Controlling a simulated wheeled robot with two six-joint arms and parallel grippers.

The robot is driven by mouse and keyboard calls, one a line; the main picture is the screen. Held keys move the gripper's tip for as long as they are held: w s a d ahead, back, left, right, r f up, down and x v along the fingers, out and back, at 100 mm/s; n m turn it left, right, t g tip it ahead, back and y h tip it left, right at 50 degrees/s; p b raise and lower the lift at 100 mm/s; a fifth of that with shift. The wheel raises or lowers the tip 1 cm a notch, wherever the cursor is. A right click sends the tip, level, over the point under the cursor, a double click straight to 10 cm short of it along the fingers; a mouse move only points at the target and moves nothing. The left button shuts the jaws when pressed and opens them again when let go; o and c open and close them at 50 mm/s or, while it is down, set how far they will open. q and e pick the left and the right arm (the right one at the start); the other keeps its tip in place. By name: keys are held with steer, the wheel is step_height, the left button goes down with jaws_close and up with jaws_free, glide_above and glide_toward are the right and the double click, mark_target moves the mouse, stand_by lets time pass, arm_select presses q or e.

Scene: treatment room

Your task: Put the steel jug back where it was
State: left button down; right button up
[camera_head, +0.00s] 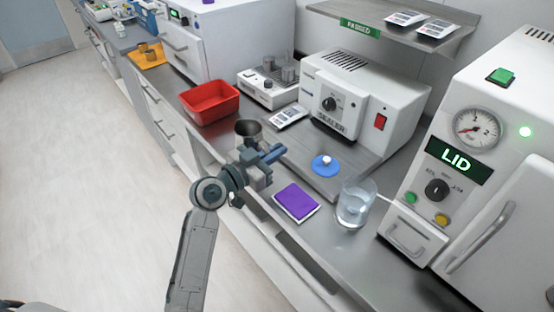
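The steel jug (246,138) is a grey metal vessel with an open top, near the front edge of the steel worktop, right of the red tray. My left gripper (275,153) lies across the jug in this view and hides its middle. Its blue-grey fingers point right and lie close together. I cannot tell whether they hold the jug or its handle, or only pass in front of it. The jug's base is largely covered, so whether it touches the worktop is unclear. My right gripper is not in view.
A red tray (209,103) stands left of the jug. Right are a purple pad (296,202), a glass beaker (355,204) and a blue disc-shaped lid (325,166). The sealer (357,100) stands behind; a white machine (476,150) stands right. A shelf (390,14) overhangs the back.

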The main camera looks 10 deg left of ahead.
arm_select(q)
steer(key=f+b, duration=0.2)
steer(key=f, duration=0.1)
steer(key=shift+w+d+f, duration=0.2)
steer(key=shift+w, duration=0.15)
steer(key=shift+f, duration=0.2)
steer(key=c, duration=1.6)
jaws_free()
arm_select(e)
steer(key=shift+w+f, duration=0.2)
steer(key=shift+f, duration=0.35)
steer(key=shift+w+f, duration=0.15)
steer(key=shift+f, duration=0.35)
